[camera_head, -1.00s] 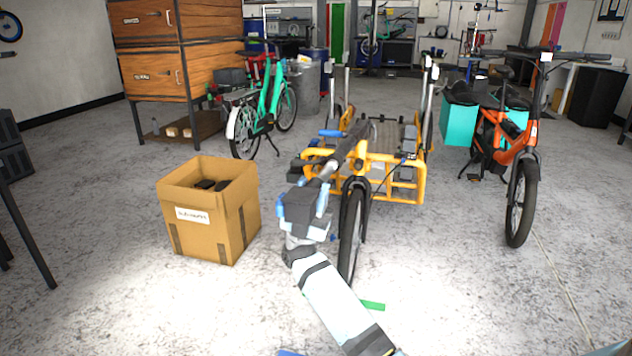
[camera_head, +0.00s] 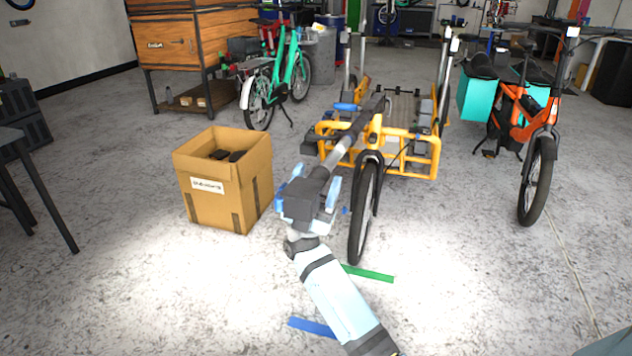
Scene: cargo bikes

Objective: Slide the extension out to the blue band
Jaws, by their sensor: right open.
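The yellow cargo bike (camera_head: 408,165) stands in the middle. A long bar with dark parts and a silver section (camera_head: 343,152) runs from it toward me and looks like the extension. My right gripper (camera_head: 314,188) is open at the bar's near end, with its blue-tipped fingers on either side. I cannot tell whether they touch it. A blue band (camera_head: 312,327) lies on the floor at the bottom, partly behind my right arm. A green band (camera_head: 370,273) lies farther off. My left gripper is not in view.
The bike's front wheel (camera_head: 364,212) is just right of my gripper. A cardboard box (camera_head: 245,190) stands to the left. An orange bike (camera_head: 530,140) stands at the right and a green bike (camera_head: 262,108) behind the box. The floor between is clear.

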